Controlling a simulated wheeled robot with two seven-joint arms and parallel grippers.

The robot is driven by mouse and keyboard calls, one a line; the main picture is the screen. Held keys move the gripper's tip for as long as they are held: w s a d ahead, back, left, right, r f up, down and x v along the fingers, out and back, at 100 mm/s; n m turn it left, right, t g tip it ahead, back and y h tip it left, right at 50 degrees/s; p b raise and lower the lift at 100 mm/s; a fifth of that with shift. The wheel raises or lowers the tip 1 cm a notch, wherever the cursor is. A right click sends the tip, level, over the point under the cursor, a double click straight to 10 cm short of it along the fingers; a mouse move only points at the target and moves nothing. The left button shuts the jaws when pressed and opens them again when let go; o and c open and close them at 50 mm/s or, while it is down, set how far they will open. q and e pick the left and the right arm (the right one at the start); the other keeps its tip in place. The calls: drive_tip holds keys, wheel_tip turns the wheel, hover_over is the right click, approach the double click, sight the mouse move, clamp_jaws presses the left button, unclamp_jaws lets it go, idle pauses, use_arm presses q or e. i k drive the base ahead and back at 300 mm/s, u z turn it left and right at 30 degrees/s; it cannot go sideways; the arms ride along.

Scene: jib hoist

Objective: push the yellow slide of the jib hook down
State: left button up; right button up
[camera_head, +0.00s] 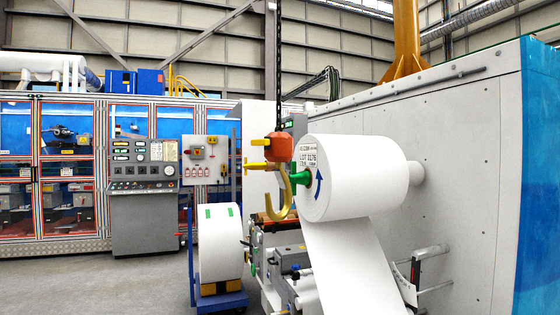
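The jib hook (285,199), brass-coloured with an orange-red block (280,148) above it, hangs on a dark chain (279,60) near the middle of the view. Two small yellow pieces stick out to its left: an upper one (260,142) level with the block and a lower one (257,166) near the top of the hook. I cannot tell for sure which is the yellow slide. The hook hangs beside a green shaft end (300,177); I cannot tell whether they touch. Neither of my grippers is in view.
A large white roll (356,178) with its web hanging down is right of the hook, in front of a grey machine wall (470,150). A second white roll (220,250) stands on a blue cart (222,300). A control console (145,205) is at left. Grey floor (90,285) is clear at lower left.

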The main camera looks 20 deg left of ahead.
sight(265, 142)
drive_tip(key=z, duration=0.1)
drive_tip(key=k, duration=0.3)
drive_tip(key=u, duration=0.7)
drive_tip(key=i, duration=0.9)
drive_tip(key=u, duration=0.85)
